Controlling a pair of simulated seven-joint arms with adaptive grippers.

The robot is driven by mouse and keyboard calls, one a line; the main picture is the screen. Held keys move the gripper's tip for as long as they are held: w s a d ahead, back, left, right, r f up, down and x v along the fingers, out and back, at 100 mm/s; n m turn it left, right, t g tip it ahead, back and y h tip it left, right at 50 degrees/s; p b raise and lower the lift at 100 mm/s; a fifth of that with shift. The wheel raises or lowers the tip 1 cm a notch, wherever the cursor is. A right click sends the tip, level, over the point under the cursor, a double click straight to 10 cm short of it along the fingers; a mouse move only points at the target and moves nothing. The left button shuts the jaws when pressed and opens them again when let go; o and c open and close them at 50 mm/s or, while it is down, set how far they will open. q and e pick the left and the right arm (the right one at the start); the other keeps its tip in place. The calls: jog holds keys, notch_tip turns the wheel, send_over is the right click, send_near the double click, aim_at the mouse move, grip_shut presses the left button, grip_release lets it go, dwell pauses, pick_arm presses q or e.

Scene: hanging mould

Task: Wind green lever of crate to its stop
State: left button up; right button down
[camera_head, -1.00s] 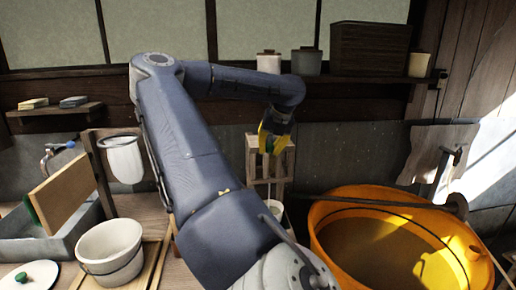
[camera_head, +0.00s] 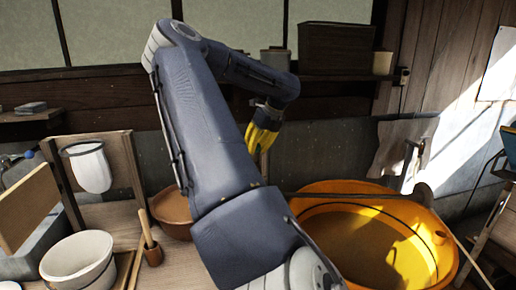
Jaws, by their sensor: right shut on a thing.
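My right gripper (camera_head: 262,138) has yellow fingers and hangs beyond the middle of the bench, in front of the back wall. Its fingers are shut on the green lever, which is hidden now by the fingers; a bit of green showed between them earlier. The wooden crate (camera_head: 264,166) is nearly all hidden behind my right arm and gripper, with only a thin strip of pale wood below the fingers. How far round the lever stands cannot be told. My left gripper is not in view.
An orange tub (camera_head: 318,222) with a bar across its rim stands right of my arm. A brown bowl (camera_head: 172,208), a wooden mallet (camera_head: 150,245) and a white tub (camera_head: 78,262) stand left. A shelf (camera_head: 335,78) with a dark box runs behind.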

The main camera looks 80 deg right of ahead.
jog(key=shift+w+d+r, duration=0.2)
jog(key=shift+d+r, duration=0.05)
jog(key=shift+r, duration=0.1)
jog(key=c, duration=1.5)
grip_release()
jog(key=shift+c, duration=0.2)
jog(key=o, duration=0.5)
jog(key=shift+s+f, duration=0.15)
jog(key=shift+f, duration=0.1)
jog(key=shift+o, duration=0.2)
jog(key=shift+a, duration=0.1)
jog(key=v, duration=1.2)
